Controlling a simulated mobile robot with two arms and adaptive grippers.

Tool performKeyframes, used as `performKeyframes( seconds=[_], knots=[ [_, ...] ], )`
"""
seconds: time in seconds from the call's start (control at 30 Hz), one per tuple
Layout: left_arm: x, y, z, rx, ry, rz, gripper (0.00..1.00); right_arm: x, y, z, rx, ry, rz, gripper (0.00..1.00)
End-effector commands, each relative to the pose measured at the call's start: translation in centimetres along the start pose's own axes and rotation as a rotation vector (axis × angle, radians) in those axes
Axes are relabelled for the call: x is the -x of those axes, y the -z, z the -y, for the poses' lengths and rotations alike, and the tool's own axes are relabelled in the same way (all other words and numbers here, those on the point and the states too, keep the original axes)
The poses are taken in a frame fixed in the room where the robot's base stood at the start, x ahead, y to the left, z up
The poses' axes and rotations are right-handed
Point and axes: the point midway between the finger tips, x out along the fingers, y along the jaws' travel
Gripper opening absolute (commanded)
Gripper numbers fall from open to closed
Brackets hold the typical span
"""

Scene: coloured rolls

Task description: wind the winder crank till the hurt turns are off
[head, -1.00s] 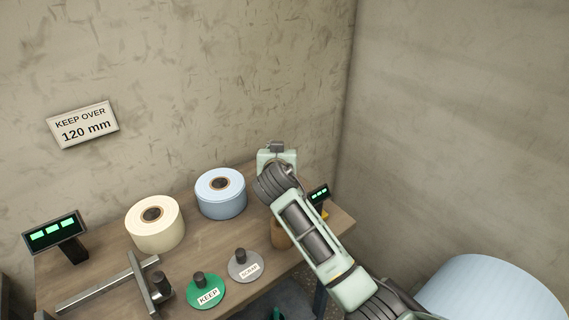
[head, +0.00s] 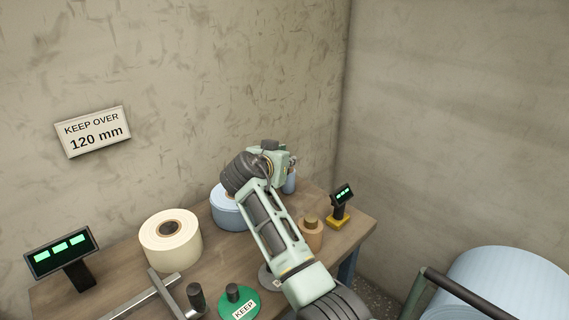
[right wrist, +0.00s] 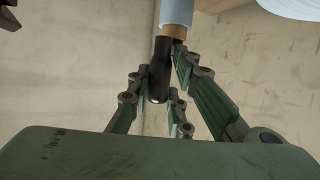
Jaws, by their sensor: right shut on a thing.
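My right gripper (right wrist: 162,72) is shut on an upright-looking black handle (right wrist: 160,68) in the right wrist view. Beyond the handle's far end are a tan core and a light blue cylinder (right wrist: 176,12); I cannot tell how they join. In the head view my right arm crosses the bench and hides the gripper's fingers and most of what they hold. A small light blue piece (head: 290,183) shows just below my right wrist. A light blue roll (head: 226,215) stands partly behind the arm, and a cream roll (head: 171,246) stands left of it. My left gripper is out of view.
A tan cylinder (head: 311,236) and a small display (head: 342,195) stand right of my arm. Another display (head: 62,256), a metal bar fixture (head: 145,297) and a green KEEP disc (head: 240,301) are at left and front. A large blue roll (head: 505,280) is lower right.

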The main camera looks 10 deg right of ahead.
Motion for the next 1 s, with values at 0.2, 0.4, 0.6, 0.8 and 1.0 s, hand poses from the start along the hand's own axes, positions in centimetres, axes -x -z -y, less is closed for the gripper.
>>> performKeyframes(
  seconds=[0.2, 0.4, 0.6, 0.8, 1.0],
  knots=[
    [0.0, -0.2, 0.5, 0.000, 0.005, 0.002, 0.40, -0.2, 0.3, -0.5, 0.003, -0.011, -0.007, 0.00],
    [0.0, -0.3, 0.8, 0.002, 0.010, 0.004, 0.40, -0.2, 0.4, -0.4, 0.002, -0.009, -0.007, 0.29],
    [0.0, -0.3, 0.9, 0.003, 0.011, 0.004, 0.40, -0.1, 0.2, -0.2, 0.001, -0.005, -0.005, 0.37],
    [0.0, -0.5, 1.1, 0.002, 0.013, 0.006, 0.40, 0.0, 0.3, -0.2, 0.000, -0.003, -0.004, 0.37],
    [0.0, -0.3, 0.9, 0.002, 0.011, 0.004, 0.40, 0.9, 2.6, -0.1, -0.004, -0.002, -0.006, 0.37]
  ],
)
